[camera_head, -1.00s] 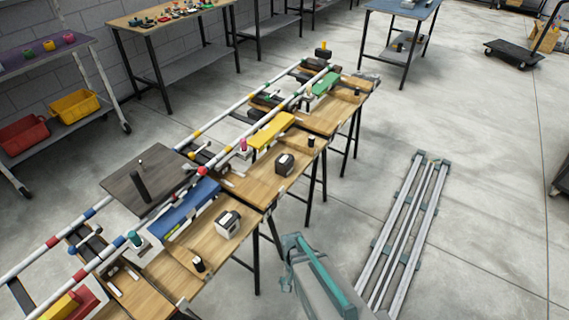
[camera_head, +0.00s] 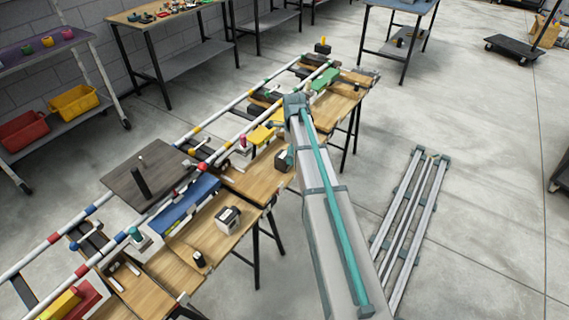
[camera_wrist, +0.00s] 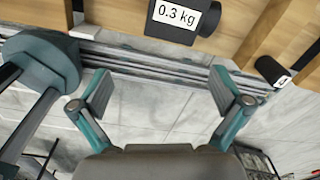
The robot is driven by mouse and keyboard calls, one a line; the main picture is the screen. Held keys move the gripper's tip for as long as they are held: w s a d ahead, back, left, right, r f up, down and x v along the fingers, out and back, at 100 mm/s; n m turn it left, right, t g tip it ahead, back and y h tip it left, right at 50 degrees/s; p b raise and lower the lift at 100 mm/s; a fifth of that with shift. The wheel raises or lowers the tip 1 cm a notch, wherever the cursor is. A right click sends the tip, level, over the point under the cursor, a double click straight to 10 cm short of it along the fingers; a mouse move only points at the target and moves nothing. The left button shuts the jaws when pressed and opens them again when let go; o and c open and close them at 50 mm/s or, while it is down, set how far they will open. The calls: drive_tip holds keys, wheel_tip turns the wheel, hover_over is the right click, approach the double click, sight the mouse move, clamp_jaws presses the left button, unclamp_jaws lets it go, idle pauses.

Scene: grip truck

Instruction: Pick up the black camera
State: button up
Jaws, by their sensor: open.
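My gripper (camera_wrist: 161,92) is open and empty in the wrist view. Its two teal fingers are spread apart below the camera, with bare floor between them.
A black cylinder (camera_wrist: 271,69) stands to the right in the wrist view. In the head view a grey-and-black box (camera_head: 228,219) and a small black cylinder (camera_head: 199,259) stand on the nearer wooden tabletop (camera_head: 200,232). Striped rails run behind. Floor to the right is partly free.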

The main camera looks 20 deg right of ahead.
sight(285, 153)
drive_tip(key=w+r+m, duration=0.1)
drive_tip(key=w+a+r+m+b, duration=0.1)
drive_tip(key=w, duration=0.1)
drive_tip(key=w+r+m, duration=0.1)
drive_tip(key=shift+w+a+r+b, duration=0.2)
drive_tip(key=shift+w+a+b, duration=0.05)
drive_tip(key=shift+w+b, duration=0.1)
wheel_tip(285, 153, down, 10)
drive_tip(key=shift+w+a+f+p, duration=0.15)
drive_tip(key=shift+f+p, duration=0.1)
drive_tip(key=shift+p, duration=0.6)
drive_tip(key=shift+c, duration=0.2)
drive_tip(key=c, duration=1.3)
drive_tip(key=shift+r, duration=0.15)
